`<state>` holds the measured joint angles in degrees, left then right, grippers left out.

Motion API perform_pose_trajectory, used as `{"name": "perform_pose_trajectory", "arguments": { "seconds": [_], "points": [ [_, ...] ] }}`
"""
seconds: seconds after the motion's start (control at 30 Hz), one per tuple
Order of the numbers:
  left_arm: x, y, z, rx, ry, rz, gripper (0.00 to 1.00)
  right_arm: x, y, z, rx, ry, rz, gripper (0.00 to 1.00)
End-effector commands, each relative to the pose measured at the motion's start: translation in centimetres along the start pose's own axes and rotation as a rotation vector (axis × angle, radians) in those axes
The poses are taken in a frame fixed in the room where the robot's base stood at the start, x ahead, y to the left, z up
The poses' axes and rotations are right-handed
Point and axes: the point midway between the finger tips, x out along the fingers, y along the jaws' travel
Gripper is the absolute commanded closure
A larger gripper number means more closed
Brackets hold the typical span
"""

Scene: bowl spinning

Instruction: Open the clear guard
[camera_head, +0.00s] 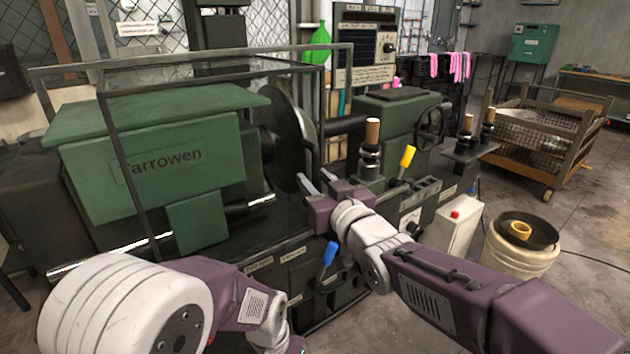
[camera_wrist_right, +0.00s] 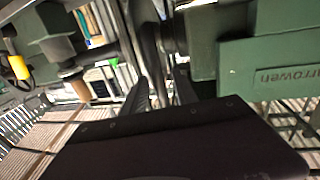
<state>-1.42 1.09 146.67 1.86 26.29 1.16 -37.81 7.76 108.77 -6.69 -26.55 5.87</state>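The clear guard (camera_head: 321,110) is a see-through box with a dark metal frame. It stands around the green headstock of the lathe marked "Tarrowen" (camera_head: 160,165) and the dark round plate (camera_head: 285,130), and looks closed. My right gripper (camera_head: 319,180) is by the lower end of the guard's right-hand upright, with its fingers apart. In the right wrist view the two fingers (camera_wrist_right: 162,92) are spread, with dark upright bars beyond them. I cannot tell whether they touch the frame. My left arm enters at the lower left; its fingers are out of the picture.
A blue-handled lever (camera_head: 329,254) and a yellow-handled lever (camera_head: 407,156) stick up near my right arm. A wooden-handled tool post (camera_head: 371,150) stands right of the gripper. A bucket (camera_head: 515,255) and a wire cart (camera_head: 550,140) stand on the floor at right.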

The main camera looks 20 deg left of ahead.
Motion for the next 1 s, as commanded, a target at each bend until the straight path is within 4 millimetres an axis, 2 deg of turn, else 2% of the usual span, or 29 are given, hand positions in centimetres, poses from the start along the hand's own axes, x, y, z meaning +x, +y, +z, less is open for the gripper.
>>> {"name": "perform_pose_trajectory", "arguments": {
  "seconds": [0.37,0.73,0.87,1.0],
  "points": [
    [-0.1,0.0,0.0,0.000,0.000,0.000,0.64,-0.6,0.0,-0.1,0.000,0.002,0.000,0.64],
    [-0.7,0.0,-0.1,0.000,0.000,0.000,0.64,-7.4,0.0,-0.2,0.000,0.002,0.000,0.64],
    [-0.8,0.0,-0.1,0.000,0.000,0.000,0.64,-8.8,0.0,-0.1,0.000,0.002,0.000,0.64],
    [-0.8,0.0,-0.1,0.000,0.000,0.000,0.64,-9.1,0.0,0.0,0.000,0.002,0.000,0.64]
  ]
}}
